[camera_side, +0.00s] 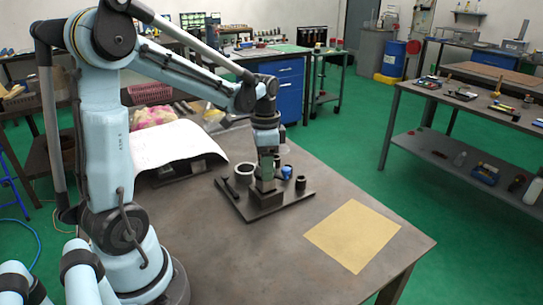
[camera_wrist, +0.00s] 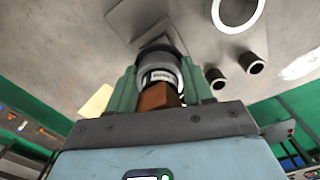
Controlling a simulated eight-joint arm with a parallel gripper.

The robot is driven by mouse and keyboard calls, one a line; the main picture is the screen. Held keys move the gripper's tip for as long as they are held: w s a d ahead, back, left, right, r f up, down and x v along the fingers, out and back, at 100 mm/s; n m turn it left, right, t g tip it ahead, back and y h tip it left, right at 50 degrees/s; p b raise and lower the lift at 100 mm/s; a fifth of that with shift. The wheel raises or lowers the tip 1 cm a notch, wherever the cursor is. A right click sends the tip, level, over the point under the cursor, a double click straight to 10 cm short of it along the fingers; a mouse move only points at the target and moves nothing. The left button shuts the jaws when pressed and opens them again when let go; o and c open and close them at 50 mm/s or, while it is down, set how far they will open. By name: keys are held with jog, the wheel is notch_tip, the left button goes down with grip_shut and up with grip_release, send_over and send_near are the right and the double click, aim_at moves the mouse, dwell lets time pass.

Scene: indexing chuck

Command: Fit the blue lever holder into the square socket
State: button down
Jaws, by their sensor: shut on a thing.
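My gripper (camera_side: 266,180) points straight down over the dark square socket block (camera_side: 266,199). In the wrist view, the green fingers of my gripper (camera_wrist: 161,85) are shut on the lever holder (camera_wrist: 160,76), which shows a grey round collar with a small label and a brown block. Its lower end is at or just above the dark socket (camera_wrist: 158,45); I cannot tell how deep it sits. A small blue part (camera_side: 288,172) shows just right of my gripper in the side view; I cannot tell whether it belongs to the held holder.
A dark base plate (camera_side: 236,206) lies on the grey table. It carries a pale ring (camera_side: 244,173) and dark cylinders, one at the right (camera_side: 300,183). A yellow sheet (camera_side: 354,236) lies to the right, and a white curved sheet (camera_side: 172,143) behind at the left.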

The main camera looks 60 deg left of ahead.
jog(key=shift+f, duration=1.85)
dwell(0.5)
jog(key=shift+c, duration=1.9)
grip_release()
jog(key=shift+f, duration=0.1)
notch_tip(320, 180, up, 12)
jog(key=shift+r, duration=0.1)
jog(key=s+d+f+n+t, duration=0.1)
jog(key=s+d+n+t, duration=0.1)
jog(key=d, duration=0.4)
jog(key=s+d+f+n+t, duration=0.2)
jog(key=d+t, duration=0.3)
jog(key=d, duration=0.2)
jog(key=shift+s+d+f, duration=0.2)
jog(key=shift+s+d, duration=0.05)
jog(key=shift+s, duration=0.15)
